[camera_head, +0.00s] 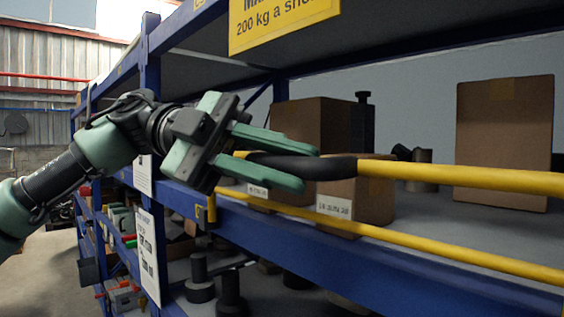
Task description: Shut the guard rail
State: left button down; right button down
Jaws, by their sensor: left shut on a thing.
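The guard rail (460,178) is a yellow two-bar rail running from the right edge toward the left, in front of a shelf. The lower bar (400,238) passes below the gripper. A small yellow bracket (211,208) sits on the blue shelf beam near the rail's left end. Whether the rail touches it cannot be told. My right gripper is not in view.
Cardboard boxes (503,140) stand on the shelf behind the rail. A blue upright (150,70) rises just behind my left arm. A yellow load sign (280,20) hangs above. Dark round parts (200,278) sit on the lower shelf. Open floor shows at the lower left.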

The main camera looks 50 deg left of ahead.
pick_arm(q)
jog(key=c, duration=1.6)
grip_release()
jog(key=shift+w, duration=0.1)
jog(key=shift+o, duration=0.2)
jog(key=shift+w, duration=0.25)
jog(key=b+v, duration=0.1)
jog(key=v, duration=0.7)
jog(key=shift+b, duration=0.35)
jog(key=shift+d, duration=0.1)
